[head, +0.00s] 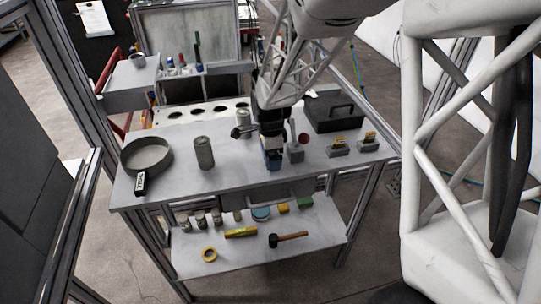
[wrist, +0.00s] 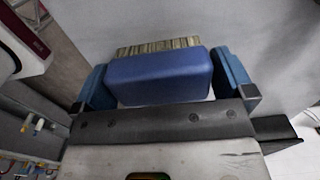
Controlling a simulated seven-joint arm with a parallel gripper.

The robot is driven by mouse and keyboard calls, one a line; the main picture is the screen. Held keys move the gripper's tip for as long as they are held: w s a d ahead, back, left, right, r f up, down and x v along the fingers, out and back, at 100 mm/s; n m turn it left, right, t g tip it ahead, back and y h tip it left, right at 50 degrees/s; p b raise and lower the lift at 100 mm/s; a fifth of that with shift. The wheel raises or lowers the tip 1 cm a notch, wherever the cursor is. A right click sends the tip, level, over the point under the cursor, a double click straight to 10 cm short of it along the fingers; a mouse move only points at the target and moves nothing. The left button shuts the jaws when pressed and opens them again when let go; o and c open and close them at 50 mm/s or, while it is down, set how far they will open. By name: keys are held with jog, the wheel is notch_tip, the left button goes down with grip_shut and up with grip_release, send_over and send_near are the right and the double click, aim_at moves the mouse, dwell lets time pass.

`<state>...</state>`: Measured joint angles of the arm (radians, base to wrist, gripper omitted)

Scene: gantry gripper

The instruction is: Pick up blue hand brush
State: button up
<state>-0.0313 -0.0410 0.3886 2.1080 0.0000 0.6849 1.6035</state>
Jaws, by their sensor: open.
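The blue hand brush (wrist: 160,77) fills the middle of the wrist view, with a strip of tan bristles (wrist: 158,46) along its far side. My gripper (wrist: 164,80) is open, with one blue finger pad on each side of the brush. A narrow gap shows near the right pad; I cannot tell whether the left pad touches the brush. In the head view, my gripper (head: 271,145) points down over the right-middle part of the tabletop. Blue shows at its lower end (head: 272,161), where brush and finger pads are hard to tell apart.
The grey worktable (head: 230,175) also holds a round pan (head: 146,155), a grey cylinder (head: 204,153), a red-ended item (head: 297,150) close right of my gripper, small yellow-topped items (head: 338,147) and a black toolbox (head: 334,112).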

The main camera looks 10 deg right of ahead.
jog(key=shift+f, duration=0.25)
jog(key=shift+c, duration=0.3)
jog(key=c, duration=0.7)
jog(key=shift+r, duration=0.15)
jog(key=shift+r, duration=1.45)
jog(key=shift+s+r, duration=0.2)
jog(key=shift+s, duration=0.15)
jog(key=s, duration=0.5)
jog(key=s+r, duration=0.1)
jog(key=s, duration=0.9)
jog(key=shift+s+d+r, duration=0.15)
jog(key=shift+d+r, duration=0.05)
jog(key=shift+d, duration=0.05)
